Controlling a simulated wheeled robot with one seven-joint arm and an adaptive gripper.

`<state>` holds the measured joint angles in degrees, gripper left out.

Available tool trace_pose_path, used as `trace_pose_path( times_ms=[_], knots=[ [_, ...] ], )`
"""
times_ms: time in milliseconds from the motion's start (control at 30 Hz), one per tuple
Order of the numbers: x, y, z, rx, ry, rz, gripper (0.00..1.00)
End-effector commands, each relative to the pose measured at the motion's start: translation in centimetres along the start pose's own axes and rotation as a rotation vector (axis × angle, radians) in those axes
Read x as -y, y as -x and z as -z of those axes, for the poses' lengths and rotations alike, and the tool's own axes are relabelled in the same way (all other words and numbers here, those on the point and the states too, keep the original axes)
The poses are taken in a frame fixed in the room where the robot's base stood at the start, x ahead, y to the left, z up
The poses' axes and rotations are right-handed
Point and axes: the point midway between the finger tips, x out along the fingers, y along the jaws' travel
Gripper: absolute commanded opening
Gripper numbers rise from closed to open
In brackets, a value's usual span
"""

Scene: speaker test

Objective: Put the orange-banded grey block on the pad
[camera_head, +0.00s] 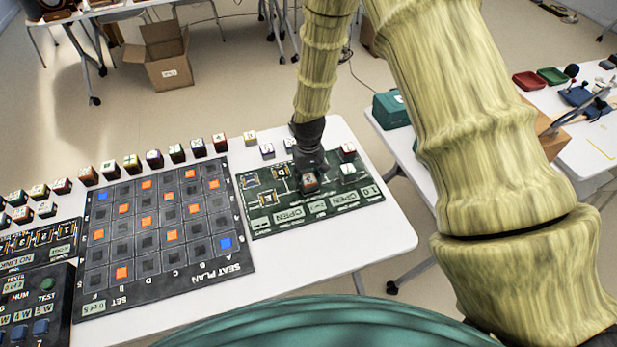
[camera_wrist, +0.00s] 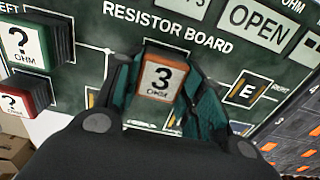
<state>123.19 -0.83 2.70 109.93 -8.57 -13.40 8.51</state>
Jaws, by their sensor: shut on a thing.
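My gripper (camera_head: 308,168) is over the dark green resistor board (camera_head: 372,190) on the white table. It is shut on a block (camera_head: 310,183) with an orange band, whose pale face reads "3 OHM". In the wrist view the block (camera_wrist: 161,78) sits between the teal finger pads of my gripper (camera_wrist: 162,92). I cannot tell whether the block touches the board. The block's sides are mostly hidden by the fingers. A yellow-outlined spot marked E (camera_wrist: 246,92) lies right of the block in the wrist view. I cannot tell which spot is the pad.
A green-banded block (camera_wrist: 22,42) and a red-banded block (camera_wrist: 15,102), both marked "?", stand at the board's LEFT end. The seat plan board (camera_head: 165,293) lies left of the resistor board. Several small blocks line the table's far edge. The table's right front corner is clear.

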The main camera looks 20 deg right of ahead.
Motion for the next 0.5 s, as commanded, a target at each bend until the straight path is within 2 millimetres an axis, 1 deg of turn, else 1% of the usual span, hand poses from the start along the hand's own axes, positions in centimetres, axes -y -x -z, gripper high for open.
trace_pose_path(
  times_ms=[233, 267, 300, 367, 400, 500],
  knots=[
    [0.01, -0.31, -0.02, 0.000, 0.000, 0.000, 0.14],
    [0.01, -0.31, -0.02, 0.000, 0.000, 0.000, 0.41],
    [0.01, -0.25, -0.02, 0.000, 0.000, 0.000, 0.48],
    [0.01, -0.26, -0.02, 0.000, 0.000, 0.000, 0.59],
    [0.01, -0.26, -0.02, 0.000, 0.000, 0.000, 0.60],
    [0.01, -0.25, -0.03, 0.000, 0.000, 0.000, 0.60]
  ],
)
